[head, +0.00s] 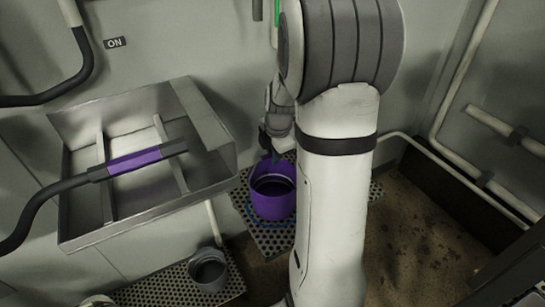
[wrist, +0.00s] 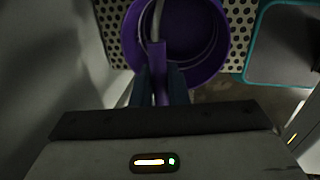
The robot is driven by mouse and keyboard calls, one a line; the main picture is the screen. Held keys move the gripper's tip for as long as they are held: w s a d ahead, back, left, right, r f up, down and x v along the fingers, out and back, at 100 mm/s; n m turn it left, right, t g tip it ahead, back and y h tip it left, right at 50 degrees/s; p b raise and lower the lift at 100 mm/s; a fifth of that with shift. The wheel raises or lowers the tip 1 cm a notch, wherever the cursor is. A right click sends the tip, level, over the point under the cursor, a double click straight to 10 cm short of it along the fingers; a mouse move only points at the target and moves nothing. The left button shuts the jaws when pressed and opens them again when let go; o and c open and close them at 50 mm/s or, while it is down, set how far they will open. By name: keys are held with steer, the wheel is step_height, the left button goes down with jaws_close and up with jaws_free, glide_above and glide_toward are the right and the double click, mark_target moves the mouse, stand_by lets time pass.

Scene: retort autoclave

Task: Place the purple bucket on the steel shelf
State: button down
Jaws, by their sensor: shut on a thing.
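The purple bucket (head: 272,192) is in the middle of the head view, upright, in front of a perforated metal plate (head: 262,236). It also shows at the top of the wrist view (wrist: 207,72), with its open mouth visible. My gripper (wrist: 160,76) is shut on a purple handle part at the bucket's near rim. In the head view my gripper (head: 275,148) is above the bucket, partly hidden by my arm. I cannot tell whether the bucket touches the plate. No surface is plainly marked as the steel shelf; a divided steel tray (head: 215,135) is at left.
A black hose with a purple sleeve (head: 135,161) crosses the steel tray. A grey bucket (head: 208,270) stands on perforated metal at lower left. Pipes (head: 462,75) line the right wall. Brown, stained floor (head: 415,235) lies open right of my arm.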

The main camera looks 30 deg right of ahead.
steer(key=shift+f, duration=0.1)
steer(key=shift+f, duration=0.2)
steer(key=c, duration=1.4)
jaws_free()
steer(key=shift+c, duration=0.2)
steer(key=shift+r, duration=0.1)
step_height(320, 180, up, 12)
steer(key=s+p, duration=0.2)
steer(key=shift+s, duration=0.2)
